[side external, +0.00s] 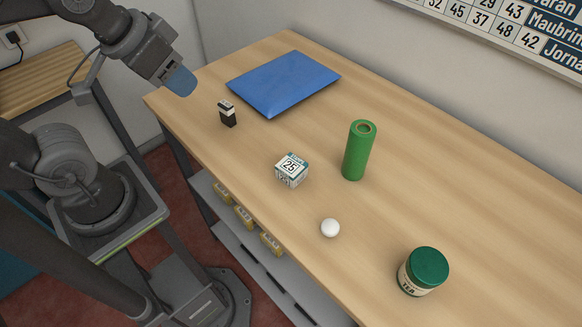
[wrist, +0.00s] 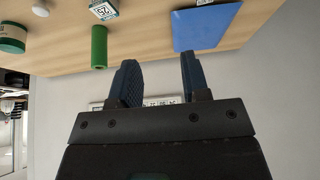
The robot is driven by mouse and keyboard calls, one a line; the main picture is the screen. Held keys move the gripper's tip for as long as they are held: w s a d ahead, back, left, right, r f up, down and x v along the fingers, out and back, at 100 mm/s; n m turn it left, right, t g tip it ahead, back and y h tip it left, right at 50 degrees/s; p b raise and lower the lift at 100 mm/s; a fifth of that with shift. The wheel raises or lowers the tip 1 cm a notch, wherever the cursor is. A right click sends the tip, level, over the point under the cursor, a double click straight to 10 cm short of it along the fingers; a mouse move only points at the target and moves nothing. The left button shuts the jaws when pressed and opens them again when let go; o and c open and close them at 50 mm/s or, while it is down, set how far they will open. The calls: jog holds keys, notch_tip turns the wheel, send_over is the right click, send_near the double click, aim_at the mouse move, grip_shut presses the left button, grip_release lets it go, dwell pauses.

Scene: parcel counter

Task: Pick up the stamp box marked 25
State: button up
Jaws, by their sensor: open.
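The stamp box marked 25 (side external: 291,171) is a small white box with dark green print, sitting on the wooden counter near its front edge. It also shows at the top of the wrist view (wrist: 104,11), partly cut off. My gripper (side external: 182,82) is above the counter's far left end, up and to the left of the box and well apart from it. In the wrist view its two blue fingers (wrist: 158,80) are spread with nothing between them.
The roll stands just right of the stamp box. A wall is behind the counter.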

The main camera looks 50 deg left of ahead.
jog(key=o, duration=0.7)
jog(key=m+g, duration=0.6)
jog(key=m, duration=1.1)
send_over(292, 165)
notch_tip(292, 165, down, 8)
notch_tip(292, 165, down, 13)
jog(key=shift+f, duration=0.15)
